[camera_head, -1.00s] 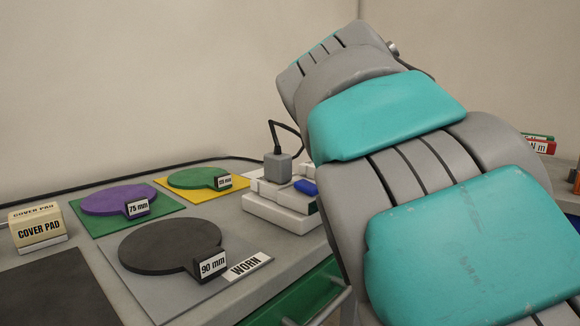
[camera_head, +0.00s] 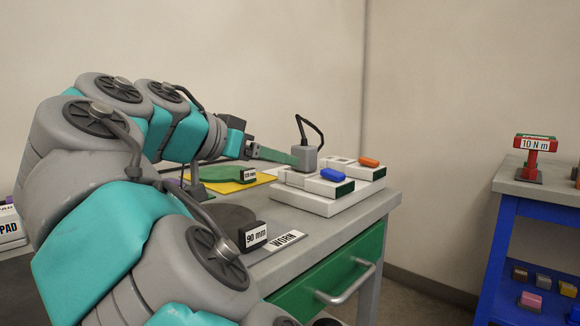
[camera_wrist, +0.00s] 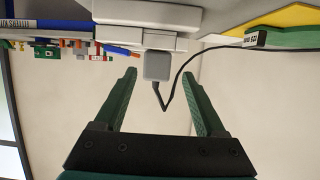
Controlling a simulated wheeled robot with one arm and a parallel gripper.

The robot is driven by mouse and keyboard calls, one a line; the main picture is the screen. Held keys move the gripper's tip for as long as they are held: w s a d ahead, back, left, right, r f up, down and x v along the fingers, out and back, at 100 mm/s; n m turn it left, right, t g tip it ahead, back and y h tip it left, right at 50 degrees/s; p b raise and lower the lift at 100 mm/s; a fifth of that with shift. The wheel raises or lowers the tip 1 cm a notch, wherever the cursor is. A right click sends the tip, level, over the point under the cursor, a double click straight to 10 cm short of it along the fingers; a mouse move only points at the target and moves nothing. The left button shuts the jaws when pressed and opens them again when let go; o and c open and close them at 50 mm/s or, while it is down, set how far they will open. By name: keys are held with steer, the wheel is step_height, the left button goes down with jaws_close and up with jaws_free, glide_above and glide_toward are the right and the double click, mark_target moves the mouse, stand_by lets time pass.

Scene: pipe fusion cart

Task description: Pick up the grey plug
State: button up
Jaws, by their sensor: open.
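The grey plug (camera_head: 305,158) stands upright on a white power strip (camera_head: 305,205), with a black cord looping from its top. My gripper (camera_head: 290,157) reaches in from the left at plug height, its green fingers pointing at the plug. In the wrist view the plug (camera_wrist: 157,66) shows between the tips of the two spread fingers of my gripper (camera_wrist: 159,74). There is a gap on each side, and nothing is held. I cannot tell how far the tips reach along the plug.
Blue (camera_head: 332,174) and orange (camera_head: 369,162) switches sit on the strip, right of the plug. A green pad (camera_head: 215,177) on a yellow sheet and the 90 mm pad (camera_head: 235,218) lie left of it. A blue cart (camera_head: 540,245) stands at far right.

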mark_target(295, 174)
steer(key=x, duration=0.6)
steer(key=shift+w+d, duration=0.2)
steer(key=shift+d, duration=0.05)
steer(key=shift+r+p+x, duration=0.15)
steer(key=shift+p+x, duration=0.1)
steer(key=shift+x, duration=1.1)
steer(key=shift+r+p+x, duration=0.2)
steer(key=shift+p+x, duration=0.05)
steer(key=shift+x, duration=1.15)
steer(key=shift+d, duration=0.15)
jaws_close()
steer(key=shift+r, duration=0.15)
step_height(295, 174, up, 10)
steer(key=p, duration=0.1)
steer(key=shift+f+p, duration=0.2)
steer(key=shift+p, duration=0.15)
